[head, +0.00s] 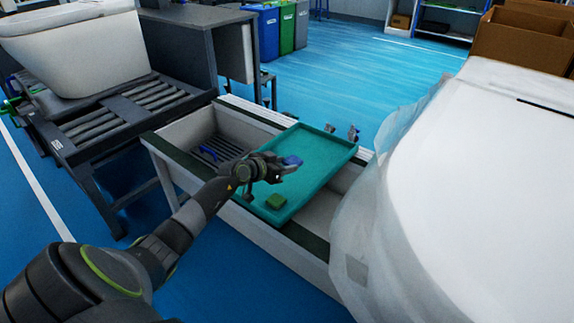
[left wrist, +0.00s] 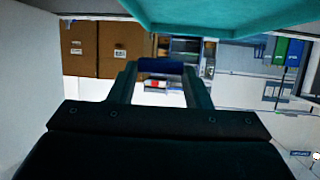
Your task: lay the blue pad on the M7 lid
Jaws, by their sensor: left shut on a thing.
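The blue pad (head: 292,160) is held at the tip of my left gripper (head: 284,167), above the teal tray. In the left wrist view the pad (left wrist: 160,66) shows as a dark blue strip between the two fingers of my left gripper (left wrist: 160,72). A large white, smooth lid-like surface (head: 500,170) fills the right side of the head view, with clear plastic film along its left edge. I can read no M7 mark on it. The pad is well to the left of this surface, apart from it. My right gripper is out of view.
A white toilet (head: 80,50) stands on a roller conveyor (head: 100,125) at left. Cardboard boxes (head: 525,38) are at back right. Blue floor is open behind the tray.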

